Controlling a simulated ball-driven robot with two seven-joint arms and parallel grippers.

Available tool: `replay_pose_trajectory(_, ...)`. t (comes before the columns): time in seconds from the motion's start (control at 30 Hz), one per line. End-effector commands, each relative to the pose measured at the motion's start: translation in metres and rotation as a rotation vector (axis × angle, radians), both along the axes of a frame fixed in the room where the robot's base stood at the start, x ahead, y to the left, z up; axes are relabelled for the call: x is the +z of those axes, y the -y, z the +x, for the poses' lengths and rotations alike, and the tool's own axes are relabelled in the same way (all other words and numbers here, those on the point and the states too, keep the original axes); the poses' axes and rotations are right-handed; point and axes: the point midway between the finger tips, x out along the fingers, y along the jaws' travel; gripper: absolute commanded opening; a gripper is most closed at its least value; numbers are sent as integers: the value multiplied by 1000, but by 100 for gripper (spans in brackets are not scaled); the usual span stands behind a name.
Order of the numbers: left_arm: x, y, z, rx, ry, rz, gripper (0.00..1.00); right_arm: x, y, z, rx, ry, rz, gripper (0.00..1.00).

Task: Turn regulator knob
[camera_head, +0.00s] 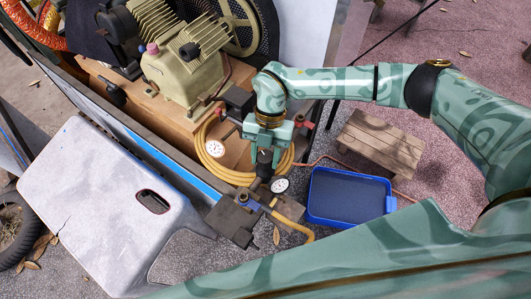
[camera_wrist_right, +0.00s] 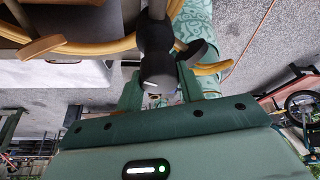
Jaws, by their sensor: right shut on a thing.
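The regulator knob is a black cylinder; in the wrist view the knob (camera_wrist_right: 157,62) stands between the two green fingers of my right gripper (camera_wrist_right: 158,90). In the head view my right gripper (camera_head: 265,154) points down over the regulator, beside the coiled yellow hose. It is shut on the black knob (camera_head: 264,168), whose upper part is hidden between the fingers. A white-faced gauge (camera_head: 279,185) sits just below the knob, and a second gauge (camera_head: 215,149) is to the left. My left gripper is not in view.
The cream compressor (camera_head: 182,75) stands on the cart behind the gripper. The yellow hose (camera_head: 232,178) coils close around the regulator. A blue tray (camera_head: 312,217) and a wooden stool (camera_head: 381,140) are on the ground at right. A pale panel (camera_head: 95,200) is at left.

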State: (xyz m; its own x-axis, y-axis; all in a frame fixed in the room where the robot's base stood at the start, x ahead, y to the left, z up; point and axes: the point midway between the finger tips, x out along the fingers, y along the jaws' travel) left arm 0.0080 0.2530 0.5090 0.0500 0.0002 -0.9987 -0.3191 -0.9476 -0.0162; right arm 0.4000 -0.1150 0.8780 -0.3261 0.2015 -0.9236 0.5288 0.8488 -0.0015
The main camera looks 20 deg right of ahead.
Motion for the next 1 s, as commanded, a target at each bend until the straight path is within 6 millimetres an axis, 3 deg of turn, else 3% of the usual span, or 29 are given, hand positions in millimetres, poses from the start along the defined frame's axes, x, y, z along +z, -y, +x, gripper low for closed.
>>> replay_pose_trajectory(0.6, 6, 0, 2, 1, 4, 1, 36, 0, 0, 1, 546, 3, -2, 15)
replay_pose_trajectory(1.0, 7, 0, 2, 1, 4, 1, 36, 0, 0, 1, 724, 3, 0, 15)
